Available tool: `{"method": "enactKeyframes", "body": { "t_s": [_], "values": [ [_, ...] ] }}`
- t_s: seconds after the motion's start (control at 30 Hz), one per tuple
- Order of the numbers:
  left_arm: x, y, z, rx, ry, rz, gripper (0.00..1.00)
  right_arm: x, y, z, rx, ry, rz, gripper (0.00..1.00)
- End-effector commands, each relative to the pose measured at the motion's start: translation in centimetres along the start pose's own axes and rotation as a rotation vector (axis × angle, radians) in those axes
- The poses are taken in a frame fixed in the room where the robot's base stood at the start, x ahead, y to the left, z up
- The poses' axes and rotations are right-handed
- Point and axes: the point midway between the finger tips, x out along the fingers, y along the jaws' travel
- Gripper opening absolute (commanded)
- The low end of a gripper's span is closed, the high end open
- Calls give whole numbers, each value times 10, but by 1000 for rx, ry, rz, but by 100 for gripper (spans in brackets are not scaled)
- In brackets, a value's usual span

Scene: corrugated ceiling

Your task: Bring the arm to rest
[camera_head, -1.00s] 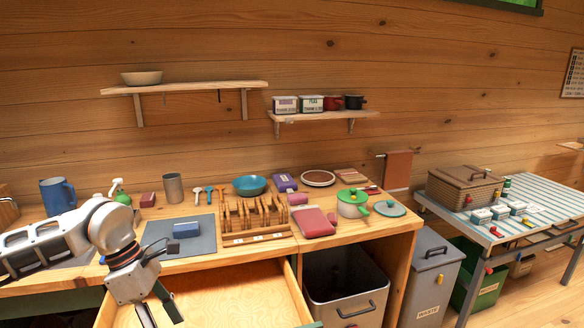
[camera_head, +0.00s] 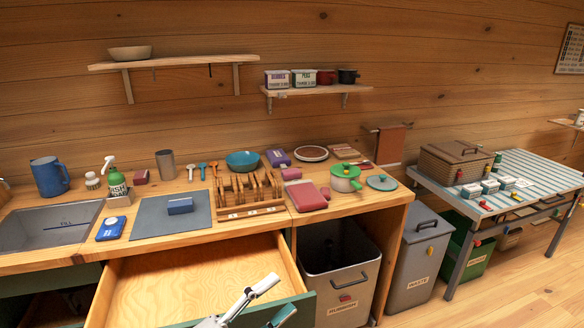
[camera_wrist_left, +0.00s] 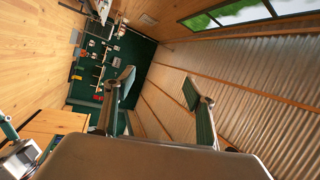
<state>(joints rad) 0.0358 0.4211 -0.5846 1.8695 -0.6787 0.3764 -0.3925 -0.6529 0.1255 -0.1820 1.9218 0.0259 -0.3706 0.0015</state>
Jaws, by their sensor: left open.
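My left gripper (camera_head: 274,300) shows at the bottom edge of the head view, in front of and over the open drawer's front. Its two fingers are apart and nothing is between them. In the left wrist view the same gripper (camera_wrist_left: 160,90) has its fingers wide apart, with the wall and corrugated ceiling behind them. Most of my left arm is out of the head view. My right gripper is not in view.
The open, empty drawer (camera_head: 190,282) juts out below the worktop. A rubbish bin (camera_head: 340,280) and a grey waste bin (camera_head: 416,260) stand to its right. A sink (camera_head: 45,228), a rack (camera_head: 248,193) and a pot (camera_head: 345,180) are on the worktop.

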Motion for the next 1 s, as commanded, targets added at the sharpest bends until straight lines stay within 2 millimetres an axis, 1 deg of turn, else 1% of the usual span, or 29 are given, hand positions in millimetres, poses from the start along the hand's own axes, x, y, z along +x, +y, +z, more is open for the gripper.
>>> {"method": "enactKeyframes", "body": {
  "t_s": [0.03,0.07,0.1,0.17,0.2,0.27,0.3,0.37,0.4,0.5,0.6,0.7,0.73,0.83,1.0],
  "values": [
    [-16,15,15,-115,-108,-5,55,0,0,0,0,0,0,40],
    [-25,23,25,-178,-170,-7,55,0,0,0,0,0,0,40],
    [-40,36,38,-264,-255,-9,55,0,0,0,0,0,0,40],
    [-67,58,55,-392,-384,-8,55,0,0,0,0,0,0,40],
    [-88,75,65,-478,-470,-7,55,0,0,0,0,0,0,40],
    [-122,103,75,-604,-601,-2,55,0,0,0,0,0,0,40],
    [-146,121,80,-685,-686,0,55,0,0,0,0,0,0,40],
    [-181,146,82,-793,-801,5,55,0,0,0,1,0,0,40],
    [-203,162,80,-858,-871,8,55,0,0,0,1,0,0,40],
    [-252,195,73,-990,-1018,15,55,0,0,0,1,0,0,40],
    [-287,218,62,-1081,-1121,21,55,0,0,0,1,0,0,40],
    [-307,229,55,-1131,-1180,24,55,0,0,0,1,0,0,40],
    [-310,231,54,-1140,-1189,23,55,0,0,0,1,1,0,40],
    [-315,234,52,-1152,-1203,24,55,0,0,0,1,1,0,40],
    [-314,234,52,-1150,-1201,25,55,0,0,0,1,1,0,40]
  ]
}}
